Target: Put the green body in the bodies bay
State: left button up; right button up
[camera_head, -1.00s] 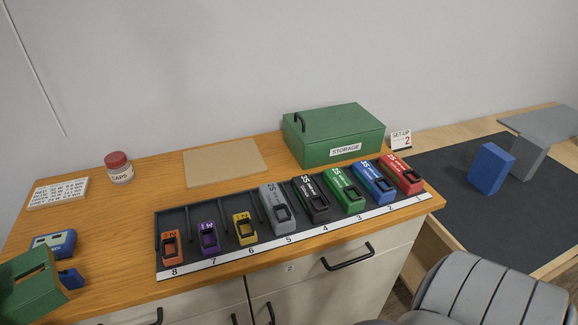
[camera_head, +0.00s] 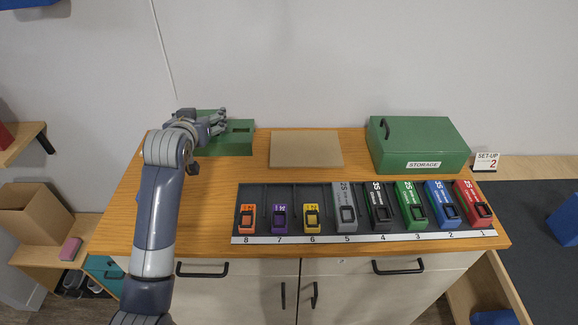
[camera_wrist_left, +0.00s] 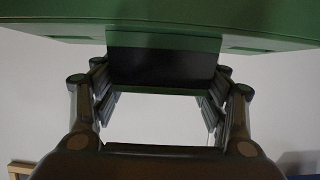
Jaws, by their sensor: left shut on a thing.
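No bay marked for bodies can be read. My right gripper is not in view.
A black rack (camera_head: 322,191) of numbered slots holds several coloured packs. A green storage box (camera_head: 418,145) stands behind it, near a tan mat (camera_head: 306,150). Shelves with a cardboard box (camera_head: 35,212) and a pink block (camera_head: 70,248) stand left of the counter (camera_head: 212,202).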

pick_arm(q)
notch_tip(320, 180, down, 10)
jog(key=shift+p, duration=0.65)
jog(key=o, duration=1.1)
jog(key=shift+f, duration=0.15)
